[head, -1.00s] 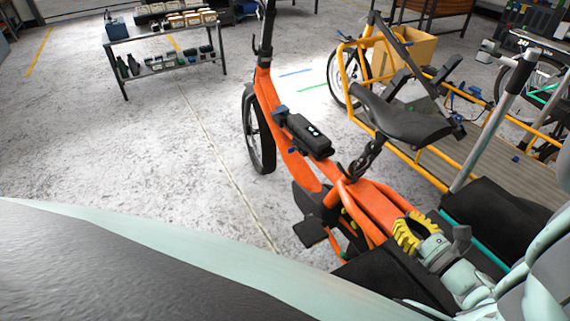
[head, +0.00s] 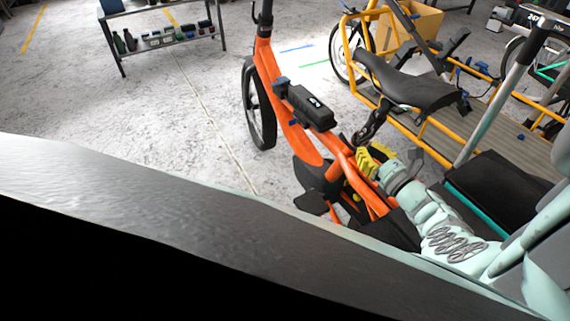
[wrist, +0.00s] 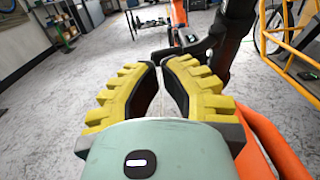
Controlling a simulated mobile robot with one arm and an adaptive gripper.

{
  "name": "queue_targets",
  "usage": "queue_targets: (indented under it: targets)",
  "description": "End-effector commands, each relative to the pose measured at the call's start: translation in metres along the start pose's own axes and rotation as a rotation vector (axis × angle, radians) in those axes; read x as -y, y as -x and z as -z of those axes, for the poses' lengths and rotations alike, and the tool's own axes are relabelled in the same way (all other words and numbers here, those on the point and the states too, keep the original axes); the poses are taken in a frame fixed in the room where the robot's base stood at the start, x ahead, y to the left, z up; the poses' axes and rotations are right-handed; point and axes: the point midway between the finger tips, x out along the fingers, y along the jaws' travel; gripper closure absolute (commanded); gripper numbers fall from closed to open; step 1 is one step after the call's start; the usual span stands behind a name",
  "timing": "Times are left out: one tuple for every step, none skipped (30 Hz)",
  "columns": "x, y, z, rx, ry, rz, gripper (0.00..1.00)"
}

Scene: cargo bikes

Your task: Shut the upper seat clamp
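The orange bike (head: 290,125) stands with its black saddle (head: 405,85) on a dark seat post (head: 371,124). My gripper (head: 370,157), with yellow ribbed fingers, is low beside the foot of this post. In the wrist view the gripper (wrist: 163,66) has its fingertips close together with a narrow, empty gap between them. The dark post (wrist: 232,42) rises just beyond and right of the fingers. A dark part (wrist: 170,54) juts left from it, beyond the fingertips; I cannot tell whether this is the upper seat clamp or its lever. The clamp's state cannot be made out.
A yellow cargo bike (head: 440,128) with a wooden deck stands close behind the saddle. The orange frame tube (wrist: 275,145) runs close by the gripper's right side. A metal shelf (head: 165,38) stands at the back left. The floor on the left is clear.

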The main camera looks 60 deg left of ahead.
Motion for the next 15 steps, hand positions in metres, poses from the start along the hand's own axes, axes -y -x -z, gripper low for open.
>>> queue_targets:
  targets:
    - [-0.0018, -0.0046, 0.001, -0.001, 0.0, -0.006, 1.0]
    - [-0.0017, -0.0059, 0.0009, -0.001, 0.0, -0.006, 1.0]
    - [-0.0016, -0.0071, 0.0007, -0.001, 0.0, -0.005, 1.0]
    - [-0.0016, -0.0077, 0.0006, -0.001, 0.0, -0.005, 1.0]
    - [-0.0016, -0.0081, 0.0004, -0.001, 0.0, -0.005, 1.0]
    - [-0.0015, -0.0083, 0.0002, -0.002, 0.0, -0.005, 1.0]
    - [-0.0015, -0.0084, 0.0001, -0.001, 0.0, -0.004, 1.0]
    - [-0.0014, -0.0083, 0.0001, -0.002, 0.0, -0.004, 1.0]
    - [-0.0015, -0.0082, 0.0, -0.001, 0.0, -0.004, 1.0]
    - [-0.0014, -0.0082, 0.0, -0.001, 0.0, -0.004, 1.0]
    - [-0.0014, -0.0081, 0.0, -0.001, 0.0, -0.004, 1.0]
    - [-0.0014, -0.0081, 0.0, -0.001, 0.0, -0.004, 1.0]
    - [-0.0014, -0.008, 0.0, -0.001, 0.001, -0.004, 1.0]
    - [-0.0013, -0.008, 0.0, -0.001, 0.0, -0.003, 1.0]
    - [-0.0014, -0.008, -0.0001, -0.001, 0.0, -0.002, 1.0]
